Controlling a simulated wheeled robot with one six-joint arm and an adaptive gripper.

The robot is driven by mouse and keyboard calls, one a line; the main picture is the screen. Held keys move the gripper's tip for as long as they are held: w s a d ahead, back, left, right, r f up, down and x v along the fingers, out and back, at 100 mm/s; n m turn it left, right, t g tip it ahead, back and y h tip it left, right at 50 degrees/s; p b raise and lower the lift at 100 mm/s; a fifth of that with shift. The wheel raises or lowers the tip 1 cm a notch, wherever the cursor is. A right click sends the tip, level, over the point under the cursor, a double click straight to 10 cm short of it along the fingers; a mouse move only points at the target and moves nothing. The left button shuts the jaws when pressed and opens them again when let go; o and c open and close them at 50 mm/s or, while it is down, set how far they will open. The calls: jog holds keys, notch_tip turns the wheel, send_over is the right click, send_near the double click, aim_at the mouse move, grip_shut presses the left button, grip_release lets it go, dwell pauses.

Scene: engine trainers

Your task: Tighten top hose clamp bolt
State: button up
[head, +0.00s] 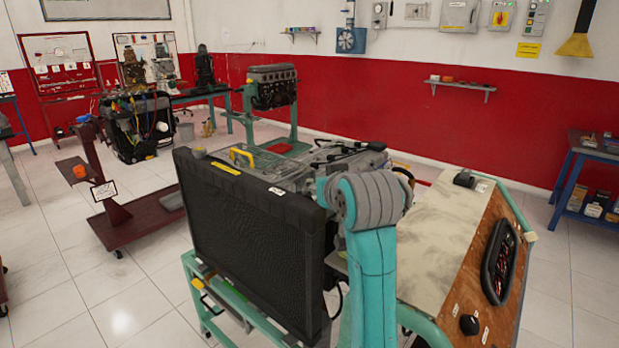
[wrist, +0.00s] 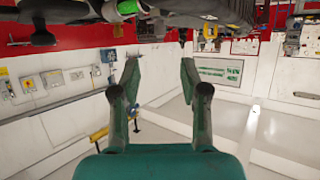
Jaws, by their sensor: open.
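My gripper (wrist: 158,75) is open in the wrist view, with two greenish fingers spread apart and nothing between them. Dark engine parts and hoses (wrist: 80,10) run along the top edge of that view, beyond the fingertips and apart from them. A bright green cylindrical part (wrist: 127,7) is among them. The wrist picture appears upside down. In the head view the engine trainer has a black radiator (head: 250,235) in front and a grey engine (head: 345,155) behind it. My teal arm covers part of the engine and hides my gripper there. I cannot make out the top hose clamp or its bolt.
A slanted control panel (head: 480,260) stands right of the trainer. A teal frame (head: 205,290) carries the radiator. Another engine on a stand (head: 272,88) and a maroon stand (head: 115,215) are behind. White tiled floor (head: 50,270) is open at the left.

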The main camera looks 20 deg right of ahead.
jog(key=x, duration=1)
jog(key=shift+f, duration=0.1)
grip_shut()
